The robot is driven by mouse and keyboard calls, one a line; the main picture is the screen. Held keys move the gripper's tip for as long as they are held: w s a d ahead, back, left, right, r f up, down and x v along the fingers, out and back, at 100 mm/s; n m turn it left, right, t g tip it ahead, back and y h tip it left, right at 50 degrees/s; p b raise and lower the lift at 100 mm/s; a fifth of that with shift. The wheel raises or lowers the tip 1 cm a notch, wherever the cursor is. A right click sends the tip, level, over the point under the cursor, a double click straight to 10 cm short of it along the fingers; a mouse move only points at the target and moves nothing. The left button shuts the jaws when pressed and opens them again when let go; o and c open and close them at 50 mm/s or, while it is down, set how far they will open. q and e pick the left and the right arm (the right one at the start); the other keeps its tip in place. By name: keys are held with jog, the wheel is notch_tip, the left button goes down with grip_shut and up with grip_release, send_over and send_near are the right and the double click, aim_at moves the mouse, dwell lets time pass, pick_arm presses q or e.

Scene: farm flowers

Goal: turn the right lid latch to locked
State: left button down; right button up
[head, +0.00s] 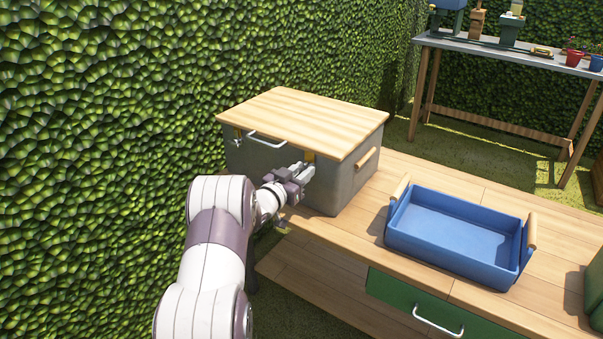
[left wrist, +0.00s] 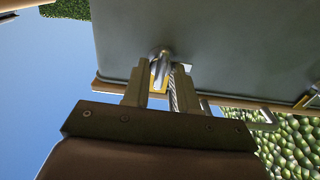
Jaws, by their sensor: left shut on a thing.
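A grey box with a pale wooden lid (head: 300,120) stands on the wooden bench, the lid lying flat and closed. The right lid latch (head: 309,157) is at the front right under the lid edge, with a yellow plate, partly hidden by my gripper. My left gripper (head: 303,173) is at this latch. The lever's exact angle is hard to tell. The left lid latch (head: 237,138) is free.
A metal lid handle (head: 266,140) sits between the latches. A wooden side handle (head: 367,158) is on the box's right. A blue tray (head: 455,222) stands on the bench (head: 345,233) to the right. A leafy hedge (head: 110,110) rises close behind and left.

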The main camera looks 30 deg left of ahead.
pick_arm(q)
jog(key=shift+f, duration=0.1)
jog(key=shift+d+f+m+b, duration=0.1)
jog(key=shift+m+b, duration=2.1)
jog(key=shift+m, duration=0.75)
jog(key=shift+d+f+m+b, duration=0.1)
jog(key=shift+m+b, duration=2.1)
jog(key=shift+m, duration=0.7)
jog(key=shift+d+f+m+b, duration=0.1)
jog(key=shift+m+b, duration=2.1)
jog(key=shift+m, duration=0.75)
jog(key=shift+r, duration=0.1)
jog(key=c, duration=0.9)
grip_release()
jog(key=shift+c, duration=0.2)
